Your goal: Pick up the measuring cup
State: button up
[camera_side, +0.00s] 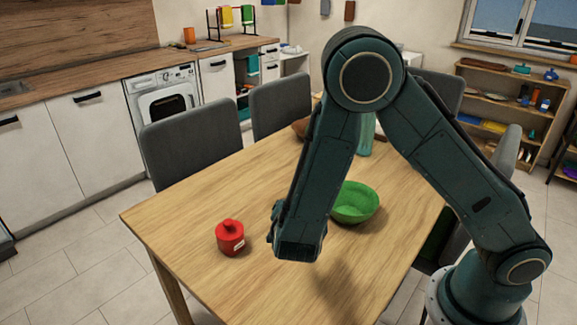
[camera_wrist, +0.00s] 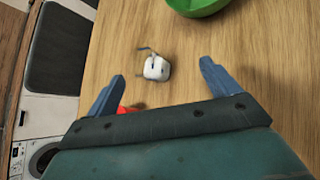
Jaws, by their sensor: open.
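In the wrist view a small white object with a blue mark and a thin dark part at its upper left, which looks like the measuring cup (camera_wrist: 157,68), sits on the wooden table. My gripper (camera_wrist: 162,71) is open, with its two blue fingers apart and nothing between them that I can see held. The cup appears beyond the fingertips, between them in the picture. In the side view my arm hides the cup, and my gripper's fingers cannot be made out clearly.
A red lidded pot (camera_side: 230,238) stands on the table (camera_side: 190,215), left of my arm; part of it shows by my left finger (camera_wrist: 127,110). A green bowl (camera_side: 356,203) is behind my arm, with a green bottle (camera_side: 366,140) farther back. Grey chairs (camera_side: 193,150) line the table.

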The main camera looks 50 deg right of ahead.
jog(key=w+a+f+n+t, duration=0.1)
jog(key=a+f+n+t, duration=0.2)
jog(key=f+n, duration=0.2)
jog(key=n, duration=0.2)
jog(key=shift+a+f+n, duration=0.2)
jog(key=shift+f+n, duration=0.05)
jog(key=shift+n, duration=0.05)
jog(key=shift+w, duration=0.1)
jog(key=shift+x, duration=4.3)
jog(key=shift+w+d+r, duration=0.1)
jog(key=shift+d, duration=0.05)
jog(key=shift+x, duration=2.5)
